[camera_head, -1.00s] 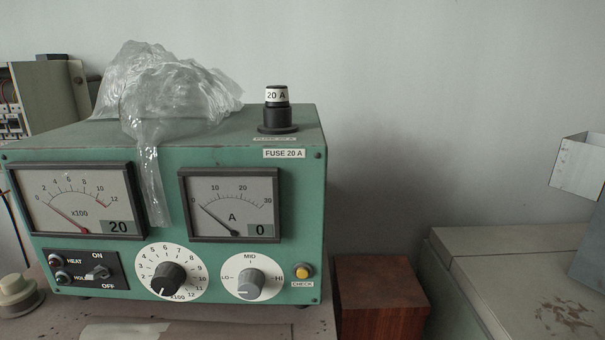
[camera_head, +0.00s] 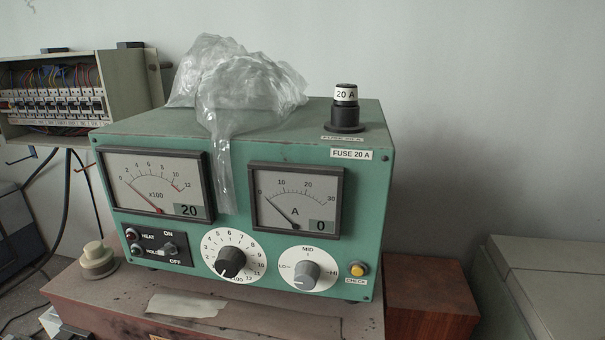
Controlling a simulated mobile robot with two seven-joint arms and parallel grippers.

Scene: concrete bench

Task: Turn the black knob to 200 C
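The black knob (camera_head: 231,261) sits on a white dial (camera_head: 213,247) marked up to 12 and x100, low on the front of a green control box (camera_head: 235,170). Its white pointer line aims down and slightly left, near the bottom of the scale. The left meter (camera_head: 155,184), marked x100, reads 20 on its small display. The ammeter (camera_head: 297,199) reads 0. A toggle switch (camera_head: 170,249) sits between ON and OFF labels beside two lamps (camera_head: 133,241). A grey LO-MID-HI knob (camera_head: 307,274) is to the right. Neither gripper is in view.
A crumpled clear plastic bag (camera_head: 238,85) lies on the box and hangs between the meters. A fuse holder (camera_head: 345,110) stands on top at right. A breaker panel (camera_head: 60,105) with cables is at left. A wooden block (camera_head: 430,297) stands right of the box.

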